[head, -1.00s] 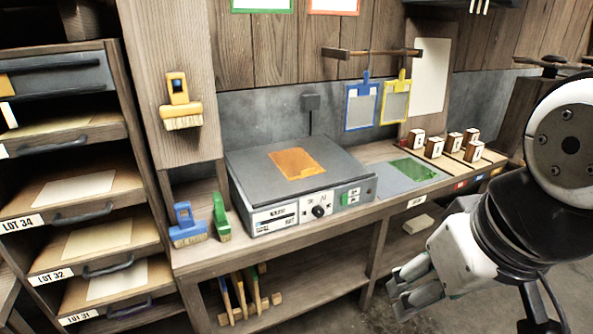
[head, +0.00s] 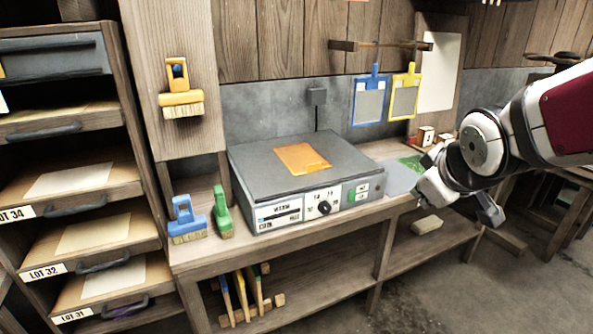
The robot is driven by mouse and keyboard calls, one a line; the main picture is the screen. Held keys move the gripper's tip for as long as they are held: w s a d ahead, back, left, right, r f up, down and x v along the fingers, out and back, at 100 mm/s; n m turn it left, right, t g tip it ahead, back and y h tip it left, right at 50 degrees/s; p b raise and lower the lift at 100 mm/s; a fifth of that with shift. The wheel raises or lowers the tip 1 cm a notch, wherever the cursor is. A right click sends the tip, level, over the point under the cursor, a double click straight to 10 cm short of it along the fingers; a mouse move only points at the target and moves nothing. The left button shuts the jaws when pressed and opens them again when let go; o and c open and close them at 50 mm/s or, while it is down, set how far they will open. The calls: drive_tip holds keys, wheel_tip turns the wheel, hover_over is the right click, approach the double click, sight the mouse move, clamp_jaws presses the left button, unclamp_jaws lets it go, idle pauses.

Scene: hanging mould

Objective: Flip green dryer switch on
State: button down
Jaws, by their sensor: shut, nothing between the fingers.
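The dryer is a grey flat-topped box (head: 252,173) on the bench, with an orange sheet (head: 302,158) on its lid. Its front panel has a round black knob (head: 324,208) and, at the right end, a green switch area (head: 351,195) beside small white labels. The switch's exact position is too small to read. My gripper (head: 434,192) is shut and empty, to the right of the dryer near the bench's front edge. It is apart from the switch. My wrist partly hides the fingers.
Blue (head: 185,220) and green (head: 222,212) brushes stand left of the dryer. A yellow brush (head: 180,96) hangs above. Blue (head: 369,101) and yellow (head: 404,97) framed screens hang behind. Wooden stamp blocks (head: 425,136) are behind my arm. Floor in front is open.

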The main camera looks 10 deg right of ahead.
sight(352, 201)
drive_tip(key=w+d+f+n+t+y+b, duration=0.1)
drive_tip(key=w+d+f+n+t+b, duration=0.2)
drive_tip(key=w+f, duration=0.45)
drive_tip(key=w+d+f+n+t+y+b, duration=0.1)
drive_tip(key=w+d+f+n+t+b, duration=0.2)
drive_tip(key=w+n, duration=0.5)
drive_tip(key=w+f+n+y+b, duration=0.2)
drive_tip(key=f, duration=0.5)
drive_tip(key=w+f+n+t+y+b, duration=0.1)
drive_tip(key=w+f+n+y+b, duration=0.1)
drive_tip(key=f, duration=0.5)
drive_tip(key=shift+w+a+f+n+y, duration=0.25)
drive_tip(key=shift+w+n+y, duration=0.3)
drive_tip(key=shift+n+y, duration=0.2)
drive_tip(key=b+x, duration=0.1)
drive_tip(key=x, duration=1.3)
drive_tip(key=shift+w+r+b, duration=0.1)
drive_tip(key=shift+b, duration=0.2)
